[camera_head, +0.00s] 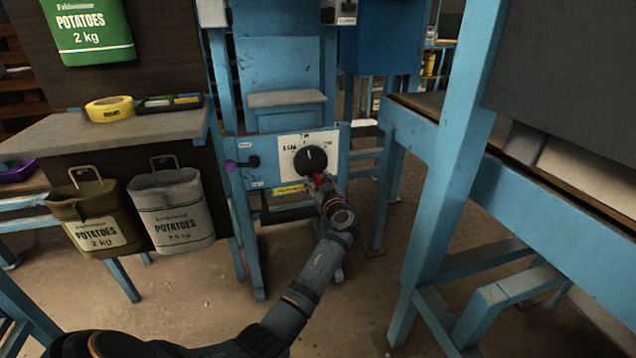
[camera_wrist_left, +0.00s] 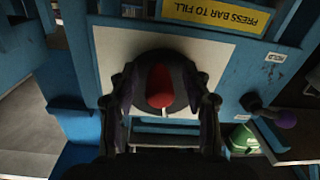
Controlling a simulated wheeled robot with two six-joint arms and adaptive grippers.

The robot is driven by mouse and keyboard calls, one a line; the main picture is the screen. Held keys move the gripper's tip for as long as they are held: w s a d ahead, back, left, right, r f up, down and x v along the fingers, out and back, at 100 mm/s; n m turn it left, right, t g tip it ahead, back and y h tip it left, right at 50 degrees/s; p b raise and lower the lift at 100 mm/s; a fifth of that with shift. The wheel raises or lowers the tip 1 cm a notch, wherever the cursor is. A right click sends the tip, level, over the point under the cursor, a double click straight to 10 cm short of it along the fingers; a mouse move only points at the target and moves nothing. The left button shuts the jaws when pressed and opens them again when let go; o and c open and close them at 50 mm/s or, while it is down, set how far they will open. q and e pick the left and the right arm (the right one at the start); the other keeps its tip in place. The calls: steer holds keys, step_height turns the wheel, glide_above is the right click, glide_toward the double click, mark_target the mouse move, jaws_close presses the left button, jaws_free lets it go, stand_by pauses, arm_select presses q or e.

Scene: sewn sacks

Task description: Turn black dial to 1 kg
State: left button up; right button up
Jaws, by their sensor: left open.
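The black dial (camera_head: 310,159) sits on a white plate (camera_head: 292,146) on the front of the blue machine. A white line on it points about straight up, towards the top label; the labels are too small to read surely. My left gripper (camera_head: 317,183) is open just in front of the dial's lower edge. In the left wrist view the dial (camera_wrist_left: 181,72) shows between the spread fingers of my gripper (camera_wrist_left: 161,112), with a red part in the middle. I cannot tell whether the fingers touch it. My right gripper is out of view.
A purple-tipped lever (camera_head: 232,165) is left of the plate. A yellow bar label (camera_head: 288,189) is below it. Potato sacks (camera_head: 172,210) hang at the left, under a shelf (camera_head: 110,131) with yellow tape (camera_head: 110,109). A blue frame (camera_head: 440,150) stands at the right.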

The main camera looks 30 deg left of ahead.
arm_select(q)
jaws_close()
